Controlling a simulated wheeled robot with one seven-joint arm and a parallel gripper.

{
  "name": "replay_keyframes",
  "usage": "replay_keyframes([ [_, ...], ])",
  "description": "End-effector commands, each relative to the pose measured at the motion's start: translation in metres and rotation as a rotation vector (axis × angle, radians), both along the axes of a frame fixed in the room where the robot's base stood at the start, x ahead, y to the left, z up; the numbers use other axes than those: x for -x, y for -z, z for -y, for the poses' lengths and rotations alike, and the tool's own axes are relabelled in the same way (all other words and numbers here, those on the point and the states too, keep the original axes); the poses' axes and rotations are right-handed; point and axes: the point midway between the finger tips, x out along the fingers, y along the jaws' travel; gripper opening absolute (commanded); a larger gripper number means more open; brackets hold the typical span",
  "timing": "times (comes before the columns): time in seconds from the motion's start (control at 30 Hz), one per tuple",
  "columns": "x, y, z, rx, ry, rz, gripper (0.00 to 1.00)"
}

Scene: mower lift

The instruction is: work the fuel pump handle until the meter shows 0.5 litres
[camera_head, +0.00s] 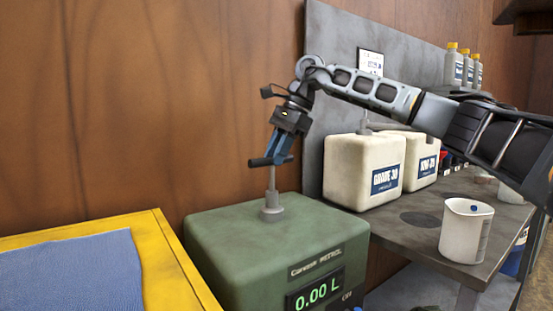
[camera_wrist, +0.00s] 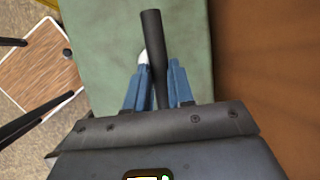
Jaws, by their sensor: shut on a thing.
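The green fuel pump box (camera_head: 220,235) stands in the lower middle of the head view, and its top also shows in the wrist view (camera_wrist: 105,60). Its meter (camera_head: 317,292) reads 0.00 L. A grey shaft rises from the box to a dark crossbar handle (camera_head: 262,161), which shows in the wrist view as a dark bar (camera_wrist: 151,30). My gripper (camera_head: 279,155) points down above the box with its blue fingers shut on the handle. In the wrist view the fingers (camera_wrist: 159,75) lie on both sides of the bar.
A yellow-edged platform (camera_head: 185,260) with a blue mat (camera_head: 75,280) is at the left. On the grey bench (camera_head: 410,240) at the right stand two cream jugs (camera_head: 340,172) and a white measuring cup (camera_head: 465,230). A wooden wall (camera_head: 150,100) is close behind the pump.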

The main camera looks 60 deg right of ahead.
Motion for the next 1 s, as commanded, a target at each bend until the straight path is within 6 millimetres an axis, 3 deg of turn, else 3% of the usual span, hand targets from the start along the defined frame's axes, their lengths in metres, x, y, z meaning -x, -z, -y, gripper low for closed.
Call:
replay_keyframes([
  [0.03, 0.000, -0.021, 0.000, 0.003, 0.001, 0.002, 0.00],
  [0.23, 0.000, -0.064, 0.001, 0.001, 0.002, 0.003, 0.00],
  [0.63, 0.000, -0.073, 0.001, 0.003, 0.002, 0.007, 0.00],
  [0.67, 0.000, -0.073, 0.001, 0.003, 0.002, 0.008, 0.25],
  [0.9, 0.000, -0.071, 0.001, 0.002, 0.002, 0.004, 0.48],
  [1.0, 0.000, -0.071, 0.001, 0.001, 0.002, 0.003, 0.48],
])
